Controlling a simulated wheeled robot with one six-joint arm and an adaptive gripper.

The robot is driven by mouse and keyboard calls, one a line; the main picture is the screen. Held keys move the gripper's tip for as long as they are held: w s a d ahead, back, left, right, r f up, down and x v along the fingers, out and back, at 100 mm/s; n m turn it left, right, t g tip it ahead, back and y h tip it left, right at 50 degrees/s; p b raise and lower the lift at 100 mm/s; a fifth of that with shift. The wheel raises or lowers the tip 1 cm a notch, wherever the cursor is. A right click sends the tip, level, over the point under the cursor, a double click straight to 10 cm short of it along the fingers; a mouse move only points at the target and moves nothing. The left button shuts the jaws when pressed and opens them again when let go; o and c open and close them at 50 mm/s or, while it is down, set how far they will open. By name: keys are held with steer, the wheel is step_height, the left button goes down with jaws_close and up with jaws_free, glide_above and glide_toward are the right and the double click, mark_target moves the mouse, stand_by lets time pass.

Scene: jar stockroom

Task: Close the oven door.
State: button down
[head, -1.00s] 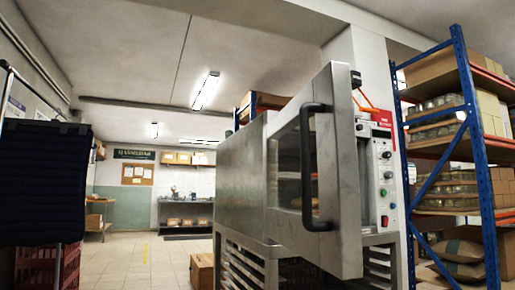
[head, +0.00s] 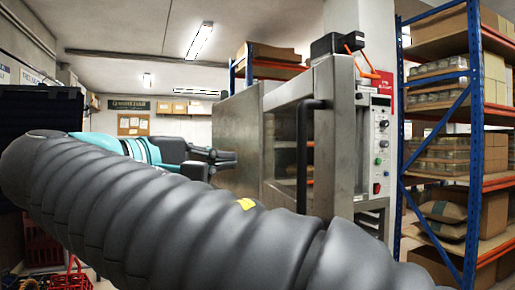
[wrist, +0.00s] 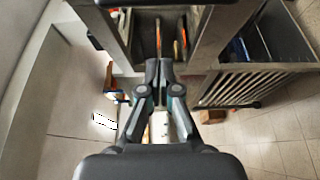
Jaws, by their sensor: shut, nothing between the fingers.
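The steel oven (head: 238,130) stands in the middle of the head view, with its control panel (head: 380,140) on the right. Its door (head: 343,150) stands open, swung out toward me, with a dark window and a black vertical handle (head: 304,150). My gripper (head: 234,157) is shut and empty, left of the door and apart from the handle in the picture. Part of the oven's lower side is hidden behind my arm. In the wrist view my shut fingers (wrist: 159,70) point toward a steel-framed opening (wrist: 165,28); which part of the oven it is, I cannot tell.
A blue-and-orange rack (head: 470,130) with boxes and jars stands close on the right. Dark stacked crates (head: 40,120) stand at the left, with a red basket (head: 40,245) below. The wrist view shows bare tiled floor (wrist: 285,140) at the lower right.

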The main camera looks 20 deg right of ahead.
steer(key=s+d+x, duration=0.1)
steer(key=s+x, duration=0.1)
steer(key=x, duration=1)
steer(key=shift+s+d+r, duration=0.25)
steer(key=shift+d+r, duration=0.1)
steer(key=shift+d, duration=0.05)
